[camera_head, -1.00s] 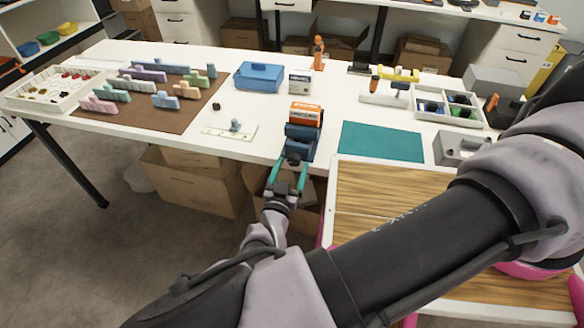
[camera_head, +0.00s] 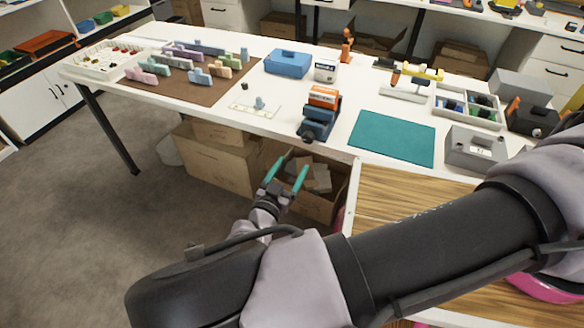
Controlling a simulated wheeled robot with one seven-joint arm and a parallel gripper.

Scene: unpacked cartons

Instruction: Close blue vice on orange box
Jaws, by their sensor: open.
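The blue vice (camera_head: 316,126) stands at the front edge of the white table, with a dark round end at its front. The orange box (camera_head: 323,96), with a pale label, sits upright at the top of the vice. I cannot tell whether the vice jaws touch the box. My gripper (camera_head: 286,172) has teal fingers spread apart with nothing between them. It is in front of the table edge, below and to the left of the vice, clear of it.
A teal mat (camera_head: 392,138) lies right of the vice, beside a grey box (camera_head: 474,150). A small white plate (camera_head: 254,107) and a blue case (camera_head: 288,63) are to the left. A wooden-topped surface (camera_head: 385,200) stands at front right. An open carton (camera_head: 318,196) is under the table.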

